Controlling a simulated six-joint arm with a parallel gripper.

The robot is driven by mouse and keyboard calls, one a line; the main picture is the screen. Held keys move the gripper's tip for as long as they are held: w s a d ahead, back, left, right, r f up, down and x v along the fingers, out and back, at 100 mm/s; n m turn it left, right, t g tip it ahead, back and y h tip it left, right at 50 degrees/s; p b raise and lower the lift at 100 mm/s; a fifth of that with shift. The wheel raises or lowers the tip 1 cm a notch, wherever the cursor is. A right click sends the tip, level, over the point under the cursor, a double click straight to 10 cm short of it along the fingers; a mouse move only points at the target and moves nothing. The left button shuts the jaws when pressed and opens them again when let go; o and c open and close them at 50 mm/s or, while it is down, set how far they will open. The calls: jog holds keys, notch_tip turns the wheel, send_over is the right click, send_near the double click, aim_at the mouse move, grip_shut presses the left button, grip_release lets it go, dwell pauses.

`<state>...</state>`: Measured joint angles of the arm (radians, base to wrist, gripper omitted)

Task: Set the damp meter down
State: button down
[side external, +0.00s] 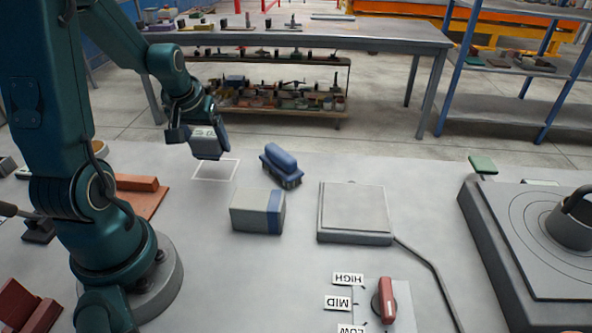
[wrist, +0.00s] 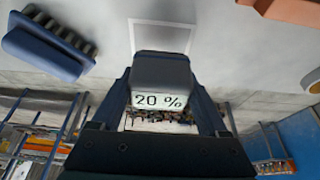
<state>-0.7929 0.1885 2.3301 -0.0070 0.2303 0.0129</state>
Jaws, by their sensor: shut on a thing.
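The damp meter (side external: 207,143) is a small grey and dark blue block. My gripper (side external: 193,136) is shut on it and holds it above the grey table, by a white outlined rectangle (side external: 215,170). In the wrist view the damp meter (wrist: 160,80) sits between the two fingers of my gripper (wrist: 165,90), and its display reads 20 %. The white outline (wrist: 160,37) shows beyond it in that view. The meter's underside and its exact height over the table are hard to tell.
A blue-handled brush (side external: 282,165) lies right of the outline, and it shows in the wrist view (wrist: 45,45). A grey box with a blue band (side external: 250,212), a flat scale-like plate (side external: 354,208) and a red knob (side external: 386,300) are nearer. A reddish board (side external: 140,201) lies left.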

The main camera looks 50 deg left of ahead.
aim_at(211, 159)
jog(key=shift+f, duration=2.2)
jog(key=shift+f, duration=0.15)
grip_release()
